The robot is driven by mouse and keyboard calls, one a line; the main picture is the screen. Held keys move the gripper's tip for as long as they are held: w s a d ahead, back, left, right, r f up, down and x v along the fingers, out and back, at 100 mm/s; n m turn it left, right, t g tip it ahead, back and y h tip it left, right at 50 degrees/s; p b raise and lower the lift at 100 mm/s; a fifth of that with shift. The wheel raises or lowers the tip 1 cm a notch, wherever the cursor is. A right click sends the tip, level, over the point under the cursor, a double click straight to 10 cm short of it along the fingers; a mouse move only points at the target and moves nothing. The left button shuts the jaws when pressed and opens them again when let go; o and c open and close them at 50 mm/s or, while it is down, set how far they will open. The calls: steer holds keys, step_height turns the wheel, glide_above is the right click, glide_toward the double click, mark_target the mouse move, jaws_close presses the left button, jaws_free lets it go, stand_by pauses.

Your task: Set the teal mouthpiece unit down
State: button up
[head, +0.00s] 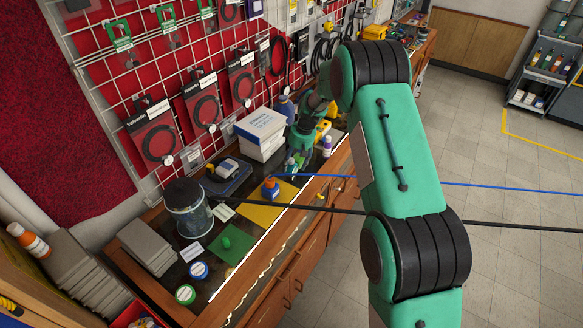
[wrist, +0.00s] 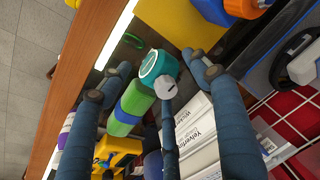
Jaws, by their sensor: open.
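The teal mouthpiece unit (wrist: 158,67), a teal ring with a pale face, shows between my spread fingertips in the wrist view. In the head view my gripper (head: 299,150) is low over the bench, just beyond the yellow mat (head: 256,212). Teal shows there too, but the unit is hard to separate from my arm.
A blue and orange part (head: 270,189) stands on the yellow mat. A green mat (head: 231,257) with a green piece lies nearer. White boxes (head: 262,134) stand behind my gripper, and a yellow item (wrist: 118,150) shows close to my fingers. A dark canister (head: 187,215) stands left.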

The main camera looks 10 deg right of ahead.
steer(key=v, duration=0.7)
steer(key=shift+r, duration=0.3)
steer(key=shift+d, duration=0.1)
steer(key=s+a+r+m+t+h, duration=0.1)
steer(key=s+r+m, duration=0.1)
steer(key=s+r, duration=1.1)
steer(key=s+r+m+t, duration=0.1)
steer(key=s+r, duration=0.9)
steer(key=r, duration=0.5)
steer(key=s+r+m+t+h, duration=0.1)
steer(key=s+r+m+t, duration=0.1)
steer(key=s, duration=2.8)
steer(key=shift+s+d+r+m, duration=0.3)
steer(key=shift+d+r+m, duration=0.3)
steer(key=shift+m, duration=0.4)
steer(key=shift+a+r, duration=0.1)
